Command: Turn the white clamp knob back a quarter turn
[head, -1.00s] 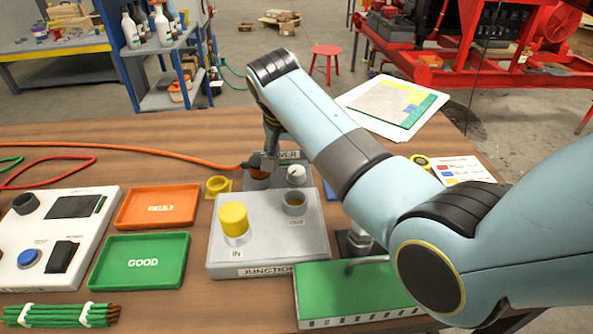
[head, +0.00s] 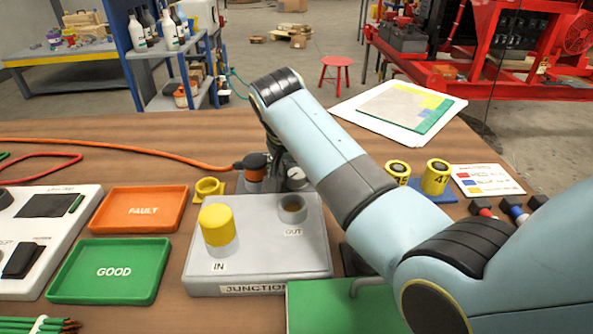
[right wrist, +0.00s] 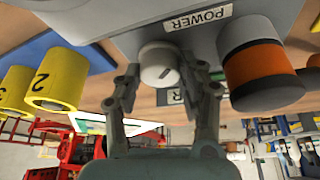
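The white clamp knob (head: 297,178) sits on the grey power block behind the junction box, partly hidden by my right gripper in the head view. In the right wrist view the knob (right wrist: 160,66) is a short white cylinder with a dark slot mark on its face. My right gripper (right wrist: 163,75) is open, with one finger on each side of the knob. Small gaps seem to show between fingers and knob. It also shows in the head view (head: 281,163), its fingers mostly hidden. My left gripper is not in view.
An orange-and-black plug (head: 254,167) with an orange cable stands close beside the knob. The junction box (head: 262,255) with a yellow cap (head: 217,225) is in front. Yellow numbered cylinders (head: 435,177) stand to the right, beyond my arm.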

